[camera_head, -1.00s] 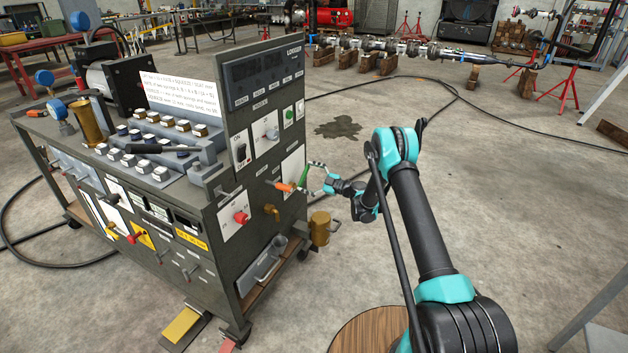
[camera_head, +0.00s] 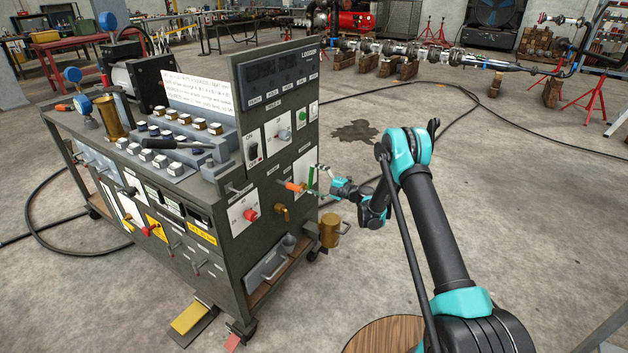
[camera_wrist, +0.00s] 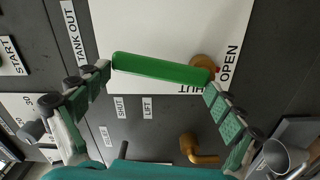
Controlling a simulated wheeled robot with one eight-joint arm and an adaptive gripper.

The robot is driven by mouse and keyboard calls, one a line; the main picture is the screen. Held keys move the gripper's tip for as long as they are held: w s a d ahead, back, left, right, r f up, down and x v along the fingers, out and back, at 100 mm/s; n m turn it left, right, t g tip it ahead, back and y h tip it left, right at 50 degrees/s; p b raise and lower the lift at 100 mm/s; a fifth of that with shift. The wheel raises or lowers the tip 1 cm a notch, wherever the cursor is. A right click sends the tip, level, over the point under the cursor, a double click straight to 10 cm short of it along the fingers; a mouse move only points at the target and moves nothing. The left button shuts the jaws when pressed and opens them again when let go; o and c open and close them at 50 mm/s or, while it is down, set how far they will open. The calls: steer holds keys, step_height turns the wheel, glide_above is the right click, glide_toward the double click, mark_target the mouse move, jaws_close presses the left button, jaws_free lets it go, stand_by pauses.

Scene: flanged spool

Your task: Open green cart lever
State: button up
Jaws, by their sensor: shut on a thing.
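The green lever (camera_head: 311,177) is on the right part of the dark cart's front panel, just right of an orange handle (camera_head: 292,186). In the wrist view the lever (camera_wrist: 160,68) is a green bar in front of a white plate, sloping slightly down to the right. A brass pivot (camera_wrist: 204,66) shows by its right end, near the word OPEN. My gripper (camera_wrist: 158,77) has one finger against each end of the bar and is shut on it lengthwise. In the head view my gripper (camera_head: 319,181) is small, at the lever.
The cart (camera_head: 215,265) carries a red knob (camera_head: 251,215) and a brass tap (camera_head: 282,211) near the lever. A brass can (camera_head: 329,230) hangs at the cart's right side. The tap also shows below the lever in the wrist view (camera_wrist: 190,145). Floor to the right is open, with a cable.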

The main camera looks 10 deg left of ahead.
steer(key=shift+s, duration=0.15)
stand_by(0.3)
steer(key=o, duration=1.3)
steer(key=shift+o, duration=0.2)
steer(key=v, duration=1.2)
steer(key=shift+r, duration=0.1)
